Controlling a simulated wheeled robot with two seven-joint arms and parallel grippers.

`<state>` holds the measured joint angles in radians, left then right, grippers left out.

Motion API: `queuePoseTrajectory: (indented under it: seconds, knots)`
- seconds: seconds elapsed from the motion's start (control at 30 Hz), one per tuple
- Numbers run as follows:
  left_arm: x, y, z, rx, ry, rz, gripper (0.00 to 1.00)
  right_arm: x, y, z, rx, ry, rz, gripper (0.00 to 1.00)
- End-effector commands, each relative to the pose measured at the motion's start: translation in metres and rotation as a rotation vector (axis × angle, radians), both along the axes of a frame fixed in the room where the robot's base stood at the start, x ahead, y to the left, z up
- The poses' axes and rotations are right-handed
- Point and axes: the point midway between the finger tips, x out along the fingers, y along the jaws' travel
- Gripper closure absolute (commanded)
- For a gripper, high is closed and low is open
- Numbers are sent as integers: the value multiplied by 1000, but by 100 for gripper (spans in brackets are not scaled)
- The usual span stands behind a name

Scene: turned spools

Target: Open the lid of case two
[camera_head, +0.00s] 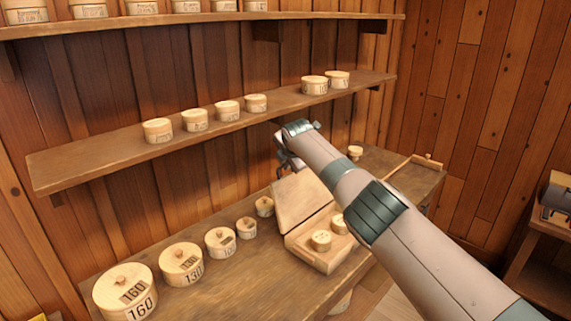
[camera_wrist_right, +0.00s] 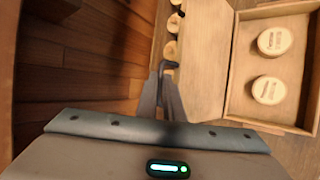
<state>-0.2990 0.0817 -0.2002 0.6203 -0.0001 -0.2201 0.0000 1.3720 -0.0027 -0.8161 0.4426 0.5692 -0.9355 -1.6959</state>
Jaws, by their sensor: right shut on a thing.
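A wooden case (camera_head: 316,262) stands on the bench with its lid (camera_head: 300,198) raised, leaning back towards the wall. The open case also shows in the right wrist view (camera_wrist_right: 232,90), beside its lid (camera_wrist_right: 205,55). I cannot read a number on the case. Two round wooden pieces, a nearer one (camera_head: 321,241) and a farther one (camera_head: 338,224), sit inside. My right gripper (camera_head: 282,166) is at the lid's upper free edge, shut on it; its fingers also show in the right wrist view (camera_wrist_right: 170,70). My left gripper is not in view.
Round lidded boxes, the largest marked 160 (camera_head: 125,292), line the bench to the left of the case. A small spool (camera_head: 355,152) stands behind my right arm.

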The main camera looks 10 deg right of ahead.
Motion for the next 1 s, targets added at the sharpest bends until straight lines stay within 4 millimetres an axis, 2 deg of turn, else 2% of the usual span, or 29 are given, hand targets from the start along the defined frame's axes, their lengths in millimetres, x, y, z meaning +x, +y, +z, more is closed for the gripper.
queuePoseTrajectory:
  seconds: [0.27,0.3,0.33,0.37,1.0]
  knots:
    - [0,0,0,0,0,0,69,0,0,-1,-1,2,-1,100]
    - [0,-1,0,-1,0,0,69,0,0,-1,0,2,0,83]
    - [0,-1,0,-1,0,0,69,0,0,-1,0,3,0,76]
    - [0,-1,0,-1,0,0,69,0,0,-1,0,3,0,74]
    - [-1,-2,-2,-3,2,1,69,-4,0,4,1,2,2,74]
